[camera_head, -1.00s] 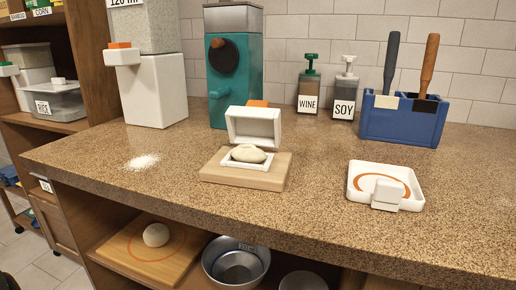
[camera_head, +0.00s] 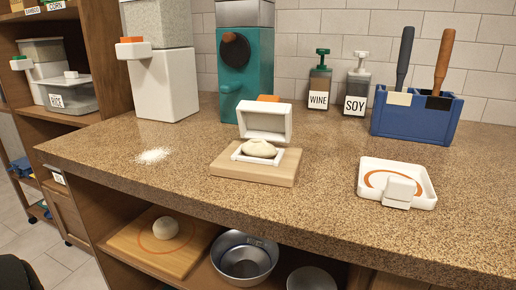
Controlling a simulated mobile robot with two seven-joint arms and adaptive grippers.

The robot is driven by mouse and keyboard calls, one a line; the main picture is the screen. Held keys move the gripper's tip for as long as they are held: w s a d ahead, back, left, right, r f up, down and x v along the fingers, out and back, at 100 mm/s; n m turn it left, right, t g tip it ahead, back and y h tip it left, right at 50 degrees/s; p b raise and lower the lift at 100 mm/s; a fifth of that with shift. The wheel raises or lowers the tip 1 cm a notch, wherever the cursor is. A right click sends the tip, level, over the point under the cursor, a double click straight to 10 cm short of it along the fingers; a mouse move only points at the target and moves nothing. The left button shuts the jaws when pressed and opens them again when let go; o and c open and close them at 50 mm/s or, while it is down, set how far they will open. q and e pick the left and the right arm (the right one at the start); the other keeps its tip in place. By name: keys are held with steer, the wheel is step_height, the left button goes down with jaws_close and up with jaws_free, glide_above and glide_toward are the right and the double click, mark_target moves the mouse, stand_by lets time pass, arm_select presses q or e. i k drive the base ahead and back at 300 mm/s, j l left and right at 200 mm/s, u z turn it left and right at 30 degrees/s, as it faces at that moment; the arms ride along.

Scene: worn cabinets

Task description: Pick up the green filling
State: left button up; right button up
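I see no green filling in the head view. A small press (camera_head: 268,170) with a wooden base and a raised white lid stands open on the counter, with a pale dough lump (camera_head: 258,148) in its white frame. Neither of my grippers shows in the view.
On the counter (camera_head: 320,185) are a white tray (camera_head: 427,194), a blue holder (camera_head: 415,123) with two handled tools, wine (camera_head: 319,92) and soy (camera_head: 356,93) dispensers, a teal machine (camera_head: 245,75) and a white dispenser (camera_head: 163,88). A board (camera_head: 150,257) with dough and metal bowls (camera_head: 245,262) sit below.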

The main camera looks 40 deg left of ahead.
mark_target(258, 147)
steer(key=k+j+u, duration=0.15)
steer(key=k+u, duration=0.35)
steer(key=k+j+u, duration=0.35)
steer(key=u, duration=0.15)
steer(key=k, duration=0.05)
